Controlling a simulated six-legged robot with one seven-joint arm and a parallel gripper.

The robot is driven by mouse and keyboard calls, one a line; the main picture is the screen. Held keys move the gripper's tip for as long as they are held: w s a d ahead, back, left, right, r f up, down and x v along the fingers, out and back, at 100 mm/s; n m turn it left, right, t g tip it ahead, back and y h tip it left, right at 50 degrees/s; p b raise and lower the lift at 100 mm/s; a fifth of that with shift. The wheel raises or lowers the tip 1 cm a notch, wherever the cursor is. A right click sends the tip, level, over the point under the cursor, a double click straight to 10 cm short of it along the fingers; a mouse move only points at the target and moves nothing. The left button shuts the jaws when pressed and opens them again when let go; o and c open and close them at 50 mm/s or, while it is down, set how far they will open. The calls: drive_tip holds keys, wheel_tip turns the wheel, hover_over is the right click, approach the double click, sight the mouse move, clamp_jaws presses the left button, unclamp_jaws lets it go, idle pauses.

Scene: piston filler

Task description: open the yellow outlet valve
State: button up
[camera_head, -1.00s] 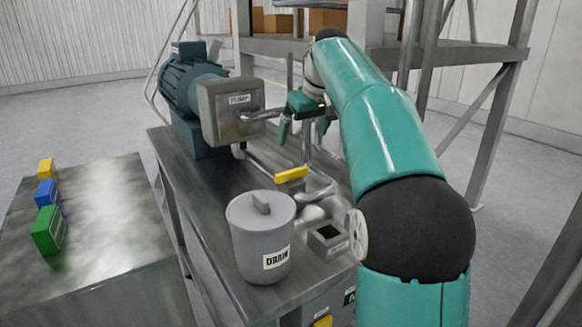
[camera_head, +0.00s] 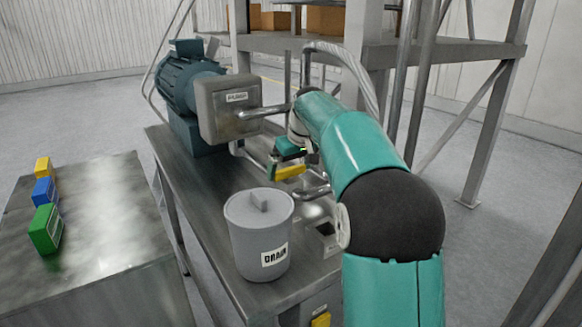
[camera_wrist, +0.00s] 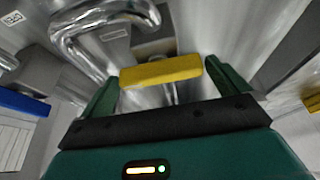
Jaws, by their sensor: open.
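In the wrist view the yellow handle (camera_wrist: 160,72) lies crosswise just ahead of my gripper (camera_wrist: 164,80). One green finger stands near each end of the bar, with a small gap showing at the right; whether the left finger touches it I cannot tell. In the head view my gripper (camera_head: 286,163) is at the handle and partly covers it. The jaws are open.
The drain pot (camera_head: 259,239) stands at the bench's front. The pump box (camera_head: 236,107) and blue motor (camera_head: 188,80) are behind. A bent steel pipe (camera_wrist: 85,38) runs close to the fingers. Coloured blocks (camera_head: 45,192) sit on a side table (camera_head: 105,235).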

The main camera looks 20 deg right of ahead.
drive_tip(key=shift+c, duration=0.2)
drive_tip(key=c, duration=0.7)
drive_tip(key=shift+o, duration=0.2)
drive_tip(key=shift+a+m, duration=0.1)
drive_tip(key=shift+m, duration=0.3)
drive_tip(key=m, duration=0.1)
drive_tip(key=m+h, duration=0.1)
drive_tip(key=m, duration=0.1)
drive_tip(key=shift+w+a+h, duration=0.1)
drive_tip(key=shift+a+h, duration=0.05)
drive_tip(key=shift+h, duration=0.15)
drive_tip(key=m+h, duration=0.1)
drive_tip(key=m, duration=0.4)
drive_tip(key=shift+w+a+g+h, duration=0.1)
drive_tip(key=shift+g+h, duration=0.3)
drive_tip(key=m+g+h, duration=0.1)
drive_tip(key=m, duration=0.4)
drive_tip(key=shift+w, duration=0.1)
drive_tip(key=shift+m+g+h, duration=0.4)
drive_tip(key=shift+m+g, duration=0.5)
drive_tip(key=shift+m, duration=1.2)
